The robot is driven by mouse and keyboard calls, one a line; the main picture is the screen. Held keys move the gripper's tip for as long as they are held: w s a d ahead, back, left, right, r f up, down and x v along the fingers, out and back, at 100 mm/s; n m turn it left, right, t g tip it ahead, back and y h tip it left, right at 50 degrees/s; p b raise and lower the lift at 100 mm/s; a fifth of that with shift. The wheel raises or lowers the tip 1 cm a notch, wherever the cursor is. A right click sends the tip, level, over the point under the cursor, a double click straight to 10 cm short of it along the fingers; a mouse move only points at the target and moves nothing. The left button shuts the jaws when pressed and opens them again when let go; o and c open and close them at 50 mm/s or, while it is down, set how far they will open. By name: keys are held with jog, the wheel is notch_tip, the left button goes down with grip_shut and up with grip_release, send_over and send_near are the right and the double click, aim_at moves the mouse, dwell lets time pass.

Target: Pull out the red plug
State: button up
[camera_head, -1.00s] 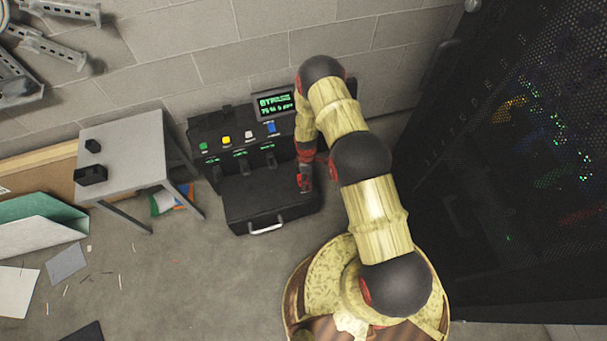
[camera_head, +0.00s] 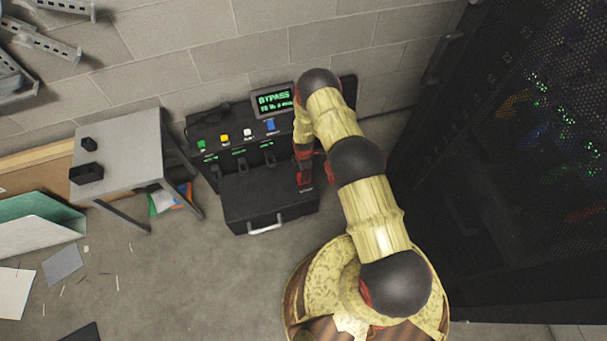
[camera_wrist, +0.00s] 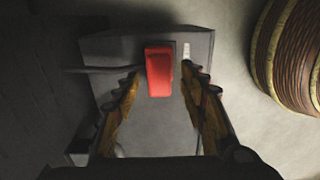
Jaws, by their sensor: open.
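In the wrist view the red plug (camera_wrist: 158,72) is a bright red block at the top centre, on a grey box-like face. My gripper (camera_wrist: 161,84) is open, with one finger on each side of the plug's near end. A gap shows between each finger and the red block, and I see no contact. In the head view my gripper (camera_head: 304,176) is low over the right part of the black case in front of the console. The plug cannot be told apart from my red gripper parts there.
The black console (camera_head: 225,150) has coloured buttons and a screen (camera_head: 273,102) reading BYPASS. The black case (camera_head: 245,200) has a handle in front. A grey table (camera_head: 120,145) stands left, a dark rack (camera_head: 510,150) right. Papers litter the floor at the left.

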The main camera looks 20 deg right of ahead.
jog(key=shift+f, duration=0.35)
jog(key=shift+w, duration=0.1)
grip_shut()
dwell(0.3)
dwell(0.4)
